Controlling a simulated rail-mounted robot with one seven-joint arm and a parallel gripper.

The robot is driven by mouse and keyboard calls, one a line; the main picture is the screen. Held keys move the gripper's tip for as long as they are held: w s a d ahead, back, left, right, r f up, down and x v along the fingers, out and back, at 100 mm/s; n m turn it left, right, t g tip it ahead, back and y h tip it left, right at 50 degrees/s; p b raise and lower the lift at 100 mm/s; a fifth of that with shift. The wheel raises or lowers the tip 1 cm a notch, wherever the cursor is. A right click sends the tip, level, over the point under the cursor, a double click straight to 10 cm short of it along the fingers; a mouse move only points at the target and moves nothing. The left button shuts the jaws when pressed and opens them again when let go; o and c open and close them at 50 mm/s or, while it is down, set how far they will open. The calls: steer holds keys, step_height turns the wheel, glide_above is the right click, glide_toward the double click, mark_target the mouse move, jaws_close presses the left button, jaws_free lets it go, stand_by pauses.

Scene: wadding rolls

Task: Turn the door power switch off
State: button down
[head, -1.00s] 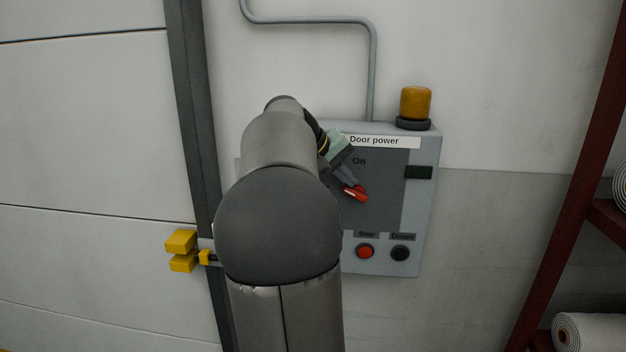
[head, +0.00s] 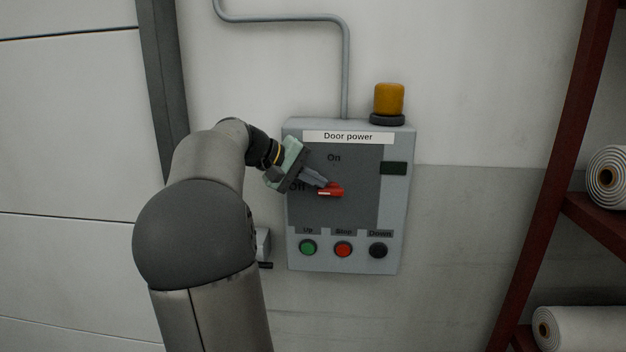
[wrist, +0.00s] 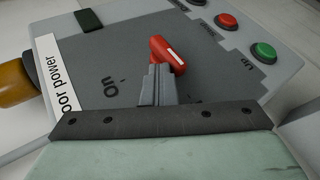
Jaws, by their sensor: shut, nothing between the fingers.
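The red door power switch (head: 332,189) sits on the dark panel of the grey control box (head: 402,215). Its handle lies almost level, with its white-marked end to the left, towards the partly covered "Off" label (head: 297,186). The "On" label (head: 334,158) is above it. My gripper (head: 321,182) is shut and empty, reaching in from the upper left, with its fingertips at the handle. In the wrist view the fingertips (wrist: 158,70) are right against or just in front of the red handle (wrist: 165,51); contact is not certain.
Green (head: 308,247), red (head: 343,249) and black (head: 378,250) buttons sit below the switch. An amber lamp (head: 388,99) stands on the box. A dark red rack (head: 545,190) with wadding rolls (head: 608,177) is at the right. The wall between box and rack is clear.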

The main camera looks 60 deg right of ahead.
stand_by(0.3)
step_height(320, 180, up, 7)
steer(key=p, duration=0.5)
steer(key=shift+w+f+p, duration=0.1)
steer(key=shift+f+p, duration=0.05)
steer(key=shift+p, duration=0.15)
steer(key=b, duration=0.3)
glide_toward(314, 150)
steer(key=a, duration=0.2)
steer(key=s+a+f, duration=0.1)
